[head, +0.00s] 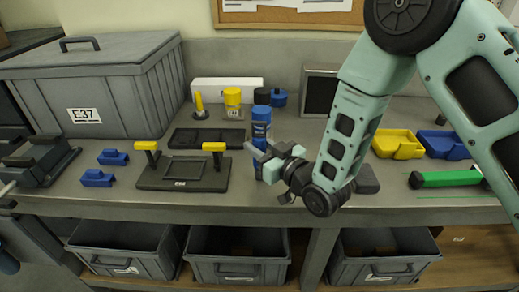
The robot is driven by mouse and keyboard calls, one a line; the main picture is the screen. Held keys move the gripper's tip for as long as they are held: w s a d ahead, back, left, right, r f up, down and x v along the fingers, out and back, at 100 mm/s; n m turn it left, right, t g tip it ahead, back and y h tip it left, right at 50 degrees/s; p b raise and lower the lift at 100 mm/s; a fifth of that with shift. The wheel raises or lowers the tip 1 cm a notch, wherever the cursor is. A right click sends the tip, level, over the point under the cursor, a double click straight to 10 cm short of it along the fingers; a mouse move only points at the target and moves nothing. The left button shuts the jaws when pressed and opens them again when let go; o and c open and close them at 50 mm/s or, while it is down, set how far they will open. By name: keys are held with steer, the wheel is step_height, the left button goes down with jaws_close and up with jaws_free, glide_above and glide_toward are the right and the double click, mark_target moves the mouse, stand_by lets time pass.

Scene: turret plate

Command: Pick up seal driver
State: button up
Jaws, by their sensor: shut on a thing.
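A tall blue cylinder with a small label (261,122), which I take to be the seal driver, stands upright near the middle of the bench. My gripper (268,158) comes from the right and is shut around its lower part. The jaws and wrist hide some of the cylinder, and blue shows above and below them. I cannot tell whether its foot touches the bench.
A black plate with yellow handles (182,172) lies close to the left. Behind are a yellow cylinder (232,98) and a blue knob (279,98). A grey lidded crate (110,95) fills the back left. Yellow (398,148) and blue (441,147) bins stand right.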

mark_target(260, 122)
step_height(260, 122, up, 10)
steer(key=shift+f+b, duration=0.25)
steer(key=shift+b, duration=0.6)
steer(key=shift+s, duration=0.1)
